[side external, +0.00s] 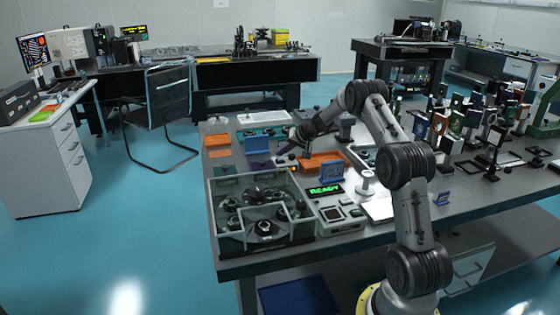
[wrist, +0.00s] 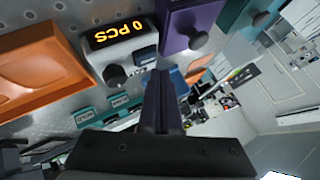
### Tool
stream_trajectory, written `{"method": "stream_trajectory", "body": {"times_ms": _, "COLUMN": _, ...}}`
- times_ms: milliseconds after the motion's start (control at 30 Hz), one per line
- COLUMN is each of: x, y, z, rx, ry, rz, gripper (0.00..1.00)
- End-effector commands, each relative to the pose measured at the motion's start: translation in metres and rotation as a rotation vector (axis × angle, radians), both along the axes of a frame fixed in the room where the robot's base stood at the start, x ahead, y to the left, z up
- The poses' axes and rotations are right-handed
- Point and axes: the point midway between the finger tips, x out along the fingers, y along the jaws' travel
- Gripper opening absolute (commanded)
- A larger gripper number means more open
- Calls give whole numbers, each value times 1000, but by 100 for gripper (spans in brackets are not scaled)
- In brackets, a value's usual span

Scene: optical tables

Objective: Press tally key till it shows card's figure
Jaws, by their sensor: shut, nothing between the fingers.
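In the side external view my gripper (side external: 286,150) is low over the table, beside the orange tray (side external: 319,162). No card with a readable figure shows in either view.
A purple block with a black knob (wrist: 190,28) is right of the counter; the orange tray (wrist: 40,68) is left. A glass-walled enclosure (side external: 262,215) and a device reading "READY" (side external: 326,189) stand nearer the table's front. Optical mounts crowd the right.

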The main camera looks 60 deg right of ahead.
Motion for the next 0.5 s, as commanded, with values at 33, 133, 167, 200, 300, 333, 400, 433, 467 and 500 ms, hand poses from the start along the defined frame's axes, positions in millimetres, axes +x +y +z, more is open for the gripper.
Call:
{"method": "stream_trajectory", "body": {"times_ms": 33, "x": 0, "y": 0, "z": 0, "rx": 0, "ry": 0, "rz": 0, "gripper": 0}}
{"method": "stream_trajectory", "body": {"times_ms": 133, "x": 0, "y": 0, "z": -1, "rx": 0, "ry": 0, "rz": 0, "gripper": 0}}
{"method": "stream_trajectory", "body": {"times_ms": 167, "x": 0, "y": 0, "z": -2, "rx": 1, "ry": 1, "rz": 1, "gripper": 0}}
{"method": "stream_trajectory", "body": {"times_ms": 200, "x": 0, "y": 0, "z": -3, "rx": 1, "ry": 1, "rz": 1, "gripper": 0}}
{"method": "stream_trajectory", "body": {"times_ms": 300, "x": 0, "y": 0, "z": -7, "rx": 1, "ry": 0, "rz": -1, "gripper": 0}}
{"method": "stream_trajectory", "body": {"times_ms": 333, "x": 0, "y": 0, "z": -8, "rx": 1, "ry": 0, "rz": -1, "gripper": 0}}
{"method": "stream_trajectory", "body": {"times_ms": 400, "x": 0, "y": 0, "z": -8, "rx": 1, "ry": 0, "rz": -1, "gripper": 0}}
{"method": "stream_trajectory", "body": {"times_ms": 433, "x": 0, "y": 0, "z": -9, "rx": 1, "ry": 0, "rz": -1, "gripper": 0}}
{"method": "stream_trajectory", "body": {"times_ms": 467, "x": 0, "y": 0, "z": -9, "rx": 0, "ry": 0, "rz": 0, "gripper": 0}}
{"method": "stream_trajectory", "body": {"times_ms": 500, "x": 0, "y": 0, "z": -8, "rx": 0, "ry": 0, "rz": 0, "gripper": 0}}
